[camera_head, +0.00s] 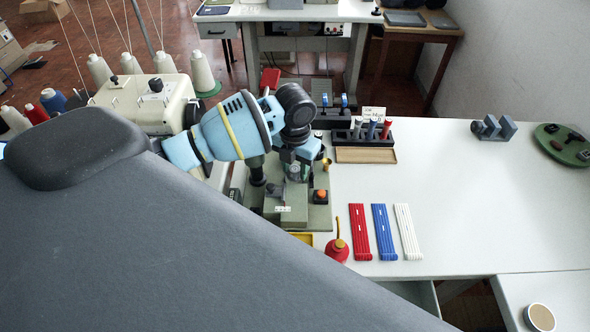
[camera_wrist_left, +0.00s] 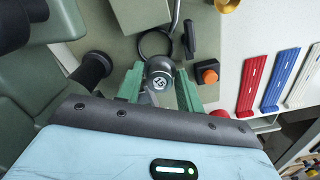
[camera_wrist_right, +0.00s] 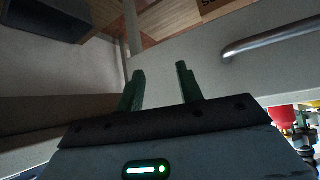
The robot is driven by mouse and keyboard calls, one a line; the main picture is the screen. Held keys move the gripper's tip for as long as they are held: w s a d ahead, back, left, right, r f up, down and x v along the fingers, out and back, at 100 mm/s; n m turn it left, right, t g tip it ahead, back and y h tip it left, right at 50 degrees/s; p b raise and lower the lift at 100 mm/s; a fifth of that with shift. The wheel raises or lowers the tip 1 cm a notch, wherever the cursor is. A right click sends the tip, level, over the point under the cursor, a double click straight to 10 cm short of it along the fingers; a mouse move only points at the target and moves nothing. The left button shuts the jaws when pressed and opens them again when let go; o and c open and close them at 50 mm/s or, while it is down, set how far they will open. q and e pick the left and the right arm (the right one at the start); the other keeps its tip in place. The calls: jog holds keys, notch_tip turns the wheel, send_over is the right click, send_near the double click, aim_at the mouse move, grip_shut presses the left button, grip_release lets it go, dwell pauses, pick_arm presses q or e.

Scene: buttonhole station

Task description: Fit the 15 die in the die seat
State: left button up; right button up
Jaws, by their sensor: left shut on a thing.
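The die (camera_wrist_left: 160,72), a grey round piece with a marking that looks like 15 on its top, sits between the green fingers of my left gripper (camera_wrist_left: 160,90), which is shut on it. In the head view my left gripper (camera_head: 292,175) is over the grey-green machine bed (camera_head: 316,218). A dark ring (camera_wrist_left: 155,32) on the bed shows just beyond the die in the left wrist view and may be the die seat; the die partly hides it. I cannot tell whether the die touches it. My right gripper (camera_wrist_right: 160,88) is open and empty.
An orange button (camera_wrist_left: 207,72) is close right of the left gripper. A dark rack (camera_head: 362,137) with coloured pieces stands behind. The right tabletop is mostly clear.

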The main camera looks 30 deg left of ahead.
aim_at(294, 172)
pick_arm(q)
jog(key=shift+w+a, duration=0.4)
jog(key=shift+w, duration=0.15)
jog(key=shift+w+a+f, duration=0.1)
jog(key=shift+w+f, duration=0.05)
jog(key=shift+f, duration=0.25)
notch_tip(294, 172, down, 3)
jog(key=shift+r, duration=0.15)
pick_arm(e)
jog(key=shift+s+f, duration=0.1)
jog(key=shift+f, duration=0.05)
pick_arm(q)
jog(key=shift+f, duration=0.5)
pick_arm(e)
jog(key=shift+s+f, duration=0.15)
pick_arm(q)
jog(key=shift+f, duration=0.2)
pick_arm(e)
jog(key=shift+s, duration=0.1)
